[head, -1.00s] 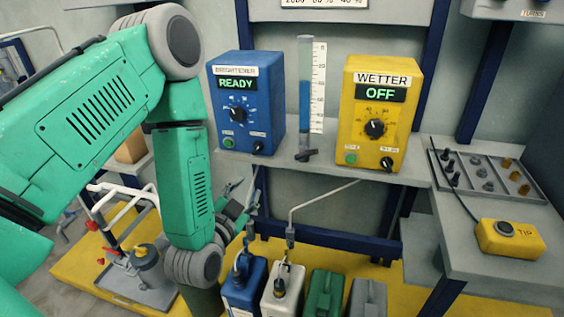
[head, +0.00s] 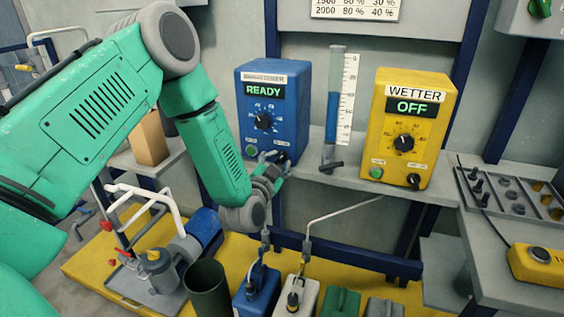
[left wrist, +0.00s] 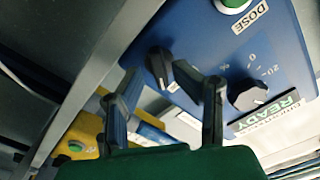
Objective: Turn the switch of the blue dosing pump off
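The blue dosing pump (head: 290,95) stands on the shelf, its display lit READY. Its black switch, low on the right of the front panel, is largely hidden by my gripper in the head view. In the left wrist view the black switch (left wrist: 158,66) shows near the DOSE label, with the larger dial (left wrist: 247,94) to its right. My left gripper (head: 276,160) is at the lower front of the pump. Its fingers (left wrist: 172,88) are apart, with the switch between and just beyond the tips; contact cannot be told. My right gripper is not in view.
The yellow WETTER pump (head: 380,130), showing OFF, stands to the right beyond a clear measuring tube (head: 333,105). The shelf edge (head: 330,180) runs beneath them. Several canisters (head: 300,298) and a dark bin (head: 207,290) stand below.

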